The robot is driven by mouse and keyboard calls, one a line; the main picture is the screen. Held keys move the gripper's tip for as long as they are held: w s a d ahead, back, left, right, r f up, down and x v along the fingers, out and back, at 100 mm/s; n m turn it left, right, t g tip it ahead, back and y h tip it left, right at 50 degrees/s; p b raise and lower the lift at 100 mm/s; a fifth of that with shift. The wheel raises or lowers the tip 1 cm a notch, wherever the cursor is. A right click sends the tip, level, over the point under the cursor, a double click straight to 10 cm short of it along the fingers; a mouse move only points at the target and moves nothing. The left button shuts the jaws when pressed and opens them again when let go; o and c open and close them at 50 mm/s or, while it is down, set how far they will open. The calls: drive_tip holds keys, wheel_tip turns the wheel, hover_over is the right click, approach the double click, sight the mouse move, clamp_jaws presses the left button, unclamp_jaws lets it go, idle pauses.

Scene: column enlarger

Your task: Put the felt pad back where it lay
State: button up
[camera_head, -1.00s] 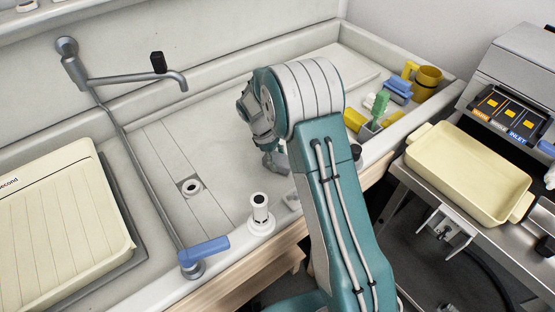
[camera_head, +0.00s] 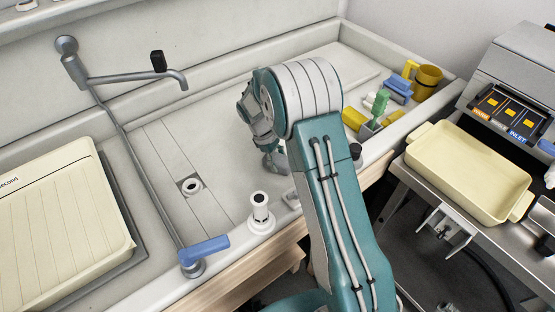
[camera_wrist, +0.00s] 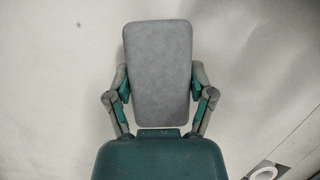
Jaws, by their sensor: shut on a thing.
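The grey felt pad (camera_wrist: 158,72) is a rounded rectangle, seen face-on in the wrist view. My gripper (camera_wrist: 160,82) is shut on it, with one finger at each long side edge. Behind the pad the wrist view shows the pale sink floor; the gap between them cannot be judged. In the head view my arm hides most of the gripper (camera_head: 275,158), which is over the sink basin. The pad cannot be made out there.
The sink (camera_head: 215,150) has a round drain (camera_head: 191,187) and a white standpipe (camera_head: 260,212) at its front. A faucet arm (camera_head: 135,80) crosses the left. A cream ribbed board (camera_head: 60,225) lies left. Bottles and cups (camera_head: 385,100) crowd the right corner; a yellow tray (camera_head: 468,175) stands right.

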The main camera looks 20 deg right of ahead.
drive_tip(key=shift+f, duration=0.25)
idle(0.4)
drive_tip(key=o, duration=1)
drive_tip(key=shift+c, duration=0.2)
drive_tip(key=shift+r, duration=0.1)
drive_tip(key=shift+v, duration=3.95)
drive_tip(key=v, duration=1.2)
